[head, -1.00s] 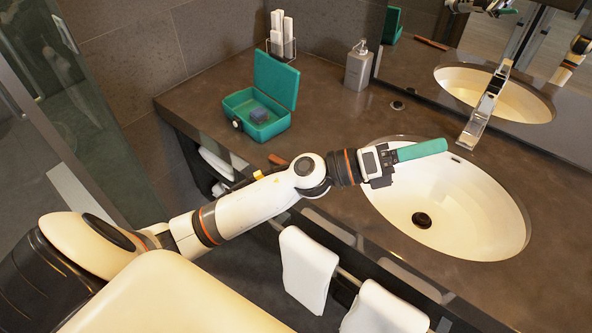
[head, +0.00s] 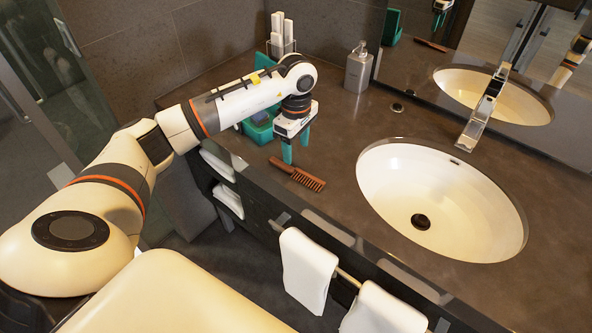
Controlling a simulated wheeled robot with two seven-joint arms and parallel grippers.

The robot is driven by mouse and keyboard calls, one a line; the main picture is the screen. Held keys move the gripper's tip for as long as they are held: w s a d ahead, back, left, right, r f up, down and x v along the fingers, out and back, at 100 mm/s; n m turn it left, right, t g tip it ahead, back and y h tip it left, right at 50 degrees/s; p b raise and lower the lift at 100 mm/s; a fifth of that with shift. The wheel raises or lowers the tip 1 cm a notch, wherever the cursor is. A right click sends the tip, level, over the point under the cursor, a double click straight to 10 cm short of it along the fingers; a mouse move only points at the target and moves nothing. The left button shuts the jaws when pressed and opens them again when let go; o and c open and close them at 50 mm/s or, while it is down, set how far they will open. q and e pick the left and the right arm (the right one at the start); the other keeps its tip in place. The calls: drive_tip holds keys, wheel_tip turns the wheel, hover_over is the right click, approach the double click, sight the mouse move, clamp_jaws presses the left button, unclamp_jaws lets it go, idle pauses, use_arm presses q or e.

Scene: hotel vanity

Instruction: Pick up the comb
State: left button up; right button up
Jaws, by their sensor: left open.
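A brown comb (head: 298,174) lies flat on the dark vanity counter near its front edge, left of the sink. My left gripper (head: 295,153) points down with its green fingers open, just behind and above the comb's handle end. It looks apart from the comb, though the exact height is hard to tell. The comb and gripper also reflect in the mirror. My right gripper is not in view.
A green open box (head: 259,131) stands behind my left arm, mostly hidden. A soap dispenser (head: 357,68) and a rack of white rolls (head: 281,36) stand at the back. The white sink (head: 440,190) is to the right. Towels (head: 307,270) hang below the counter front.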

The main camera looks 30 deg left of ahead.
sight(296, 172)
use_arm(q)
wheel_tip(296, 172, down, 3)
drive_tip(key=shift+r+p, duration=0.15)
drive_tip(key=shift+p, duration=0.15)
drive_tip(key=shift+f, duration=0.3)
wheel_tip(296, 172, down, 4)
drive_tip(key=shift+r+p, duration=0.15)
drive_tip(key=shift+p, duration=0.9)
drive_tip(key=shift+f, duration=0.5)
drive_tip(key=c, duration=1.1)
